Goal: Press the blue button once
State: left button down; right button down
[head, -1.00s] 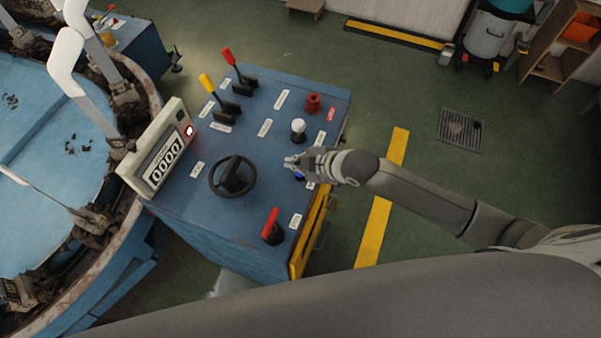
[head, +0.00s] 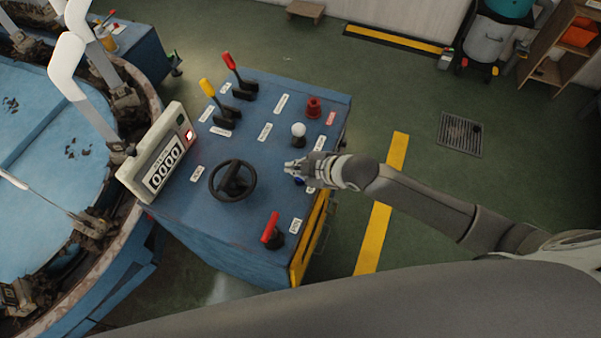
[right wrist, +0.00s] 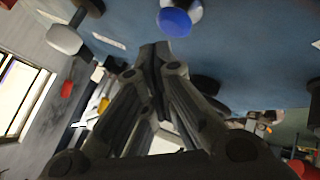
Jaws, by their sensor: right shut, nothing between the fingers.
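The blue button (head: 299,181) is on the blue control panel (head: 250,88), mostly hidden under my right gripper (head: 288,168) in the head view. In the right wrist view the round blue button (right wrist: 174,22) shows at the top, just beyond and slightly right of the fingertips. The right gripper's fingers (right wrist: 154,50) are together and empty. A small gap seems to show between fingertips and button; I cannot tell its depth. My left gripper is not in view.
A white knob (head: 298,130), red button (head: 313,106), steering wheel (head: 217,189) and red lever (head: 270,228) surround the area. Yellow (head: 208,88) and red (head: 230,61) levers stand at the back. A display (head: 158,165) reads 0000 at the left.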

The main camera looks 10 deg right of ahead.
jog(key=shift+f, duration=0.15)
dwell(0.3)
jog(key=shift+f, duration=0.3)
jog(key=shift+f+b, duration=0.4)
jog(key=shift+f, duration=0.3)
dwell(0.6)
dwell(0.4)
jog(key=shift+r+p, duration=1.1)
jog(key=shift+p, duration=0.05)
notch_tip(320, 180, up, 5)
jog(key=p, duration=0.5)
jog(key=shift+r, duration=0.1)
